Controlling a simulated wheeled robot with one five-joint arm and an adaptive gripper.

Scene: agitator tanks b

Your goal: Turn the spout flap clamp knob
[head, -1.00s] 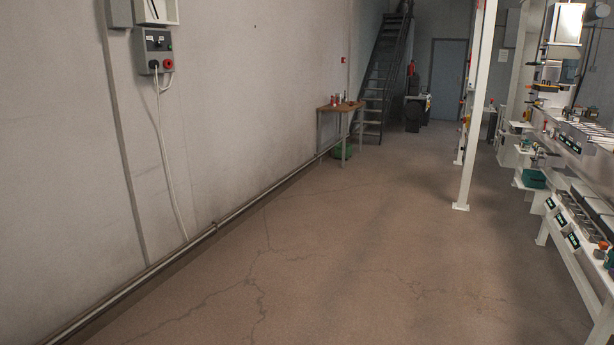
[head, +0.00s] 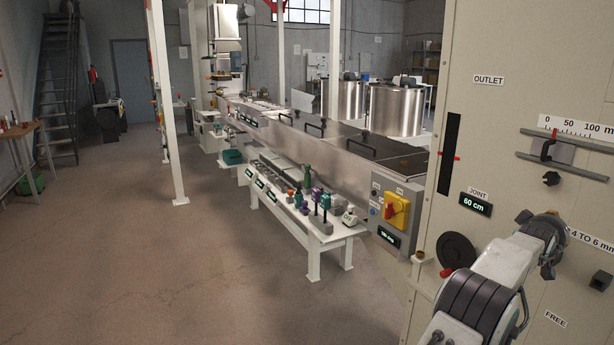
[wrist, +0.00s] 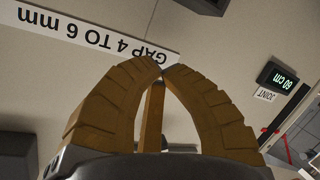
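A pale machine panel (head: 490,130) stands at the right in the head view. It carries a small black knob (head: 551,179) under a slider and a 0-50-100 mm scale. I cannot tell whether this is the spout flap clamp knob; no label names it. My arm reaches in front of the panel, and its end partly covers a "4 TO 6 mm" label (head: 590,240). In the wrist view my gripper (wrist: 163,70) has its brown ribbed fingertips together, with nothing seen held between them. The "GAP 4 TO 6 mm" label (wrist: 90,32) appears upside down beyond it.
A round black disc (head: 456,250) and a "60 cm" display (head: 475,204) are on the panel. A yellow box with a red switch (head: 396,210) is left of it. A low bench (head: 315,237) holds several small tools. Open floor lies to the left.

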